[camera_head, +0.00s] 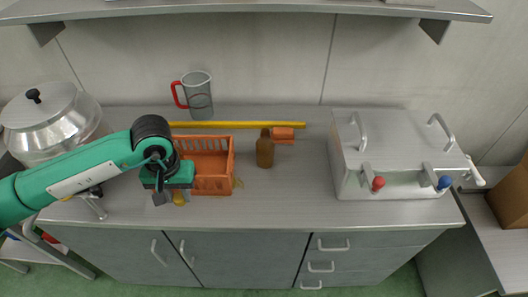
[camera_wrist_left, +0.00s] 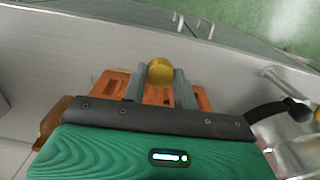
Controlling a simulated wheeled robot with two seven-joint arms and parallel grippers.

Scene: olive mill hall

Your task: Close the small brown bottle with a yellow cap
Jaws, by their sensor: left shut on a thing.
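The small brown bottle (camera_head: 265,152) stands upright on the counter, right of the orange crate, with no cap on its neck. A brown shape at the left edge in the wrist view (camera_wrist_left: 52,118) looks like the same bottle. My left gripper (camera_head: 171,197) is in front of the crate's left part, well left of the bottle. It is shut on the round yellow cap (camera_head: 179,198), which shows between the fingertips in the left wrist view (camera_wrist_left: 160,72). My right gripper is in neither view.
The orange crate (camera_head: 213,186) stands behind and right of my gripper. A small orange block (camera_head: 283,134) lies behind the bottle, near a long yellow bar (camera_head: 250,125). A grey jug (camera_head: 199,98) stands at the back. A metal machine (camera_head: 390,155) stands right; a lidded pot (camera_head: 50,120) left.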

